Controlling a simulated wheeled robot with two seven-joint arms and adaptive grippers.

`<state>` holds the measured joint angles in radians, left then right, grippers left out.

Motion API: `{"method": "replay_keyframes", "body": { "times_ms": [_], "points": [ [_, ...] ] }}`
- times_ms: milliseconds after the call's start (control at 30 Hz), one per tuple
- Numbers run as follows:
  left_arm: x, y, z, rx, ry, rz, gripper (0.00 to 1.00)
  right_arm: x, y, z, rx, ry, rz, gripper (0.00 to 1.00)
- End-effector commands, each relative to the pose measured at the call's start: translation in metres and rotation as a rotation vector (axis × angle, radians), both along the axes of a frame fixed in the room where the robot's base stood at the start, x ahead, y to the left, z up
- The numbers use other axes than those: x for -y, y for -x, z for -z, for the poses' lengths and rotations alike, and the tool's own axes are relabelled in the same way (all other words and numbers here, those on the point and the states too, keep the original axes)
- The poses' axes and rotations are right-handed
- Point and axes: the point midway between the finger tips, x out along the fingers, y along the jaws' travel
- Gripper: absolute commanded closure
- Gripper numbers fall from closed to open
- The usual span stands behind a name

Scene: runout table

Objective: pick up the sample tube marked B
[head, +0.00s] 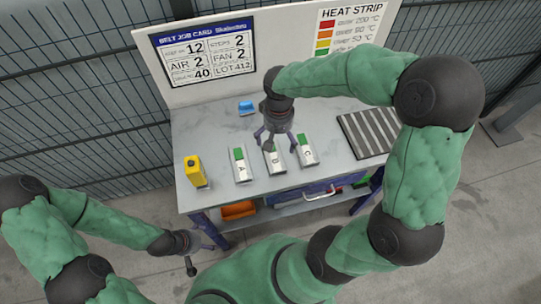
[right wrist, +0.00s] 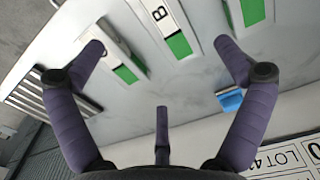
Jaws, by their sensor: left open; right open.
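The sample tube marked B (head: 276,164) lies on the table between the tube marked A (head: 240,167) and the tube marked C (head: 307,153). Each has a white label and a green end. My right gripper (head: 277,142) is open above B and partly covers it in the head view. In the right wrist view, tube B (right wrist: 167,24) shows between the spread fingers of my right gripper (right wrist: 161,66), with nothing held. Tube C (right wrist: 122,62) is beside the left finger there. My left gripper (head: 202,256) is open and empty, off the table's front left.
A yellow container (head: 195,171) stands at the table's left front. A blue object (head: 246,108) lies behind the tubes; a striped dark panel (head: 366,132) is at right. A board with a job card (head: 205,52) rises at the back. An orange bin (head: 238,210) sits below.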

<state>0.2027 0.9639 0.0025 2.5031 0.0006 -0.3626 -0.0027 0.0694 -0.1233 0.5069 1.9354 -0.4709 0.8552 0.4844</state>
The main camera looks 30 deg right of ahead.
Motion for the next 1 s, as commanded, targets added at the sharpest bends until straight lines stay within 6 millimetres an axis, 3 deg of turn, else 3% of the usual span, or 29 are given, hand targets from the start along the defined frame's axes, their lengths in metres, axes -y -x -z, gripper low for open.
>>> {"method": "replay_keyframes", "body": {
  "times_ms": [400, 767, 1000],
  "points": [
    [0.000, 0.000, 0.020, 0.000, 0.000, 0.000, 0.14, 0.001, 0.000, 0.051, -0.002, 0.000, 0.001, 0.00],
    [0.000, 0.000, 0.027, 0.000, 0.000, 0.000, 0.14, 0.002, -0.002, 0.073, -0.001, 0.000, 0.000, 0.00],
    [0.000, 0.000, 0.040, 0.000, 0.000, 0.000, 0.14, 0.005, -0.007, 0.107, -0.002, 0.000, 0.001, 0.00]
  ]
}}
